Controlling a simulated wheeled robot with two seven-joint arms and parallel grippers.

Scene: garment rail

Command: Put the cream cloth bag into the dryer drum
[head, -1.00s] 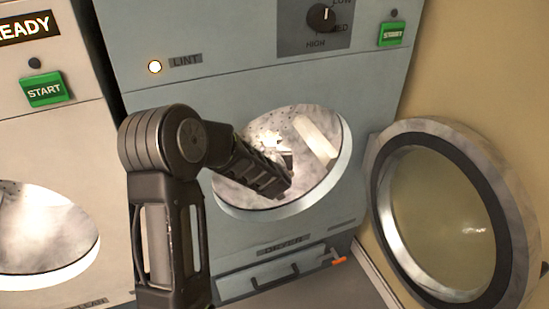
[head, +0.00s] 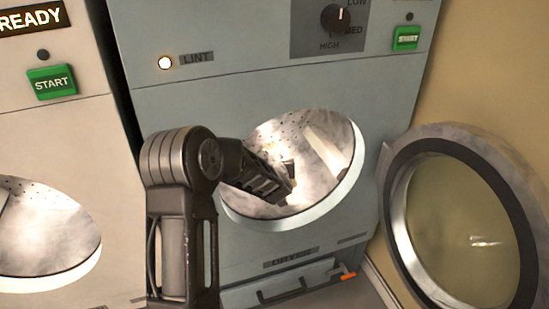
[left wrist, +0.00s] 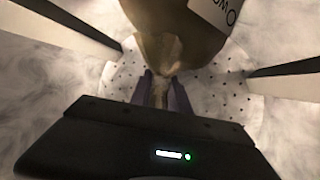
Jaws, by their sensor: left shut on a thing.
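The dryer drum (head: 322,195) is open at the front of the grey-blue dryer (head: 240,110). My left arm reaches through its round opening, and my left gripper (head: 287,193) is inside the drum. In the left wrist view, my left gripper (left wrist: 162,90) is shut on the cloth bag (left wrist: 178,45). The bag looks brownish-tan in the dim light, with a pale printed label at its top right. The bag hangs in front of the perforated back wall. In the head view I cannot make the bag out behind my gripper. My right gripper is not in view.
The round dryer door (head: 455,230) stands wide open at the right, near the tan wall. A white machine (head: 60,150) with its own round opening stands at the left. Pale vanes (left wrist: 65,27) line the drum wall. A drawer (head: 290,285) with an orange-tipped lever sits below the drum.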

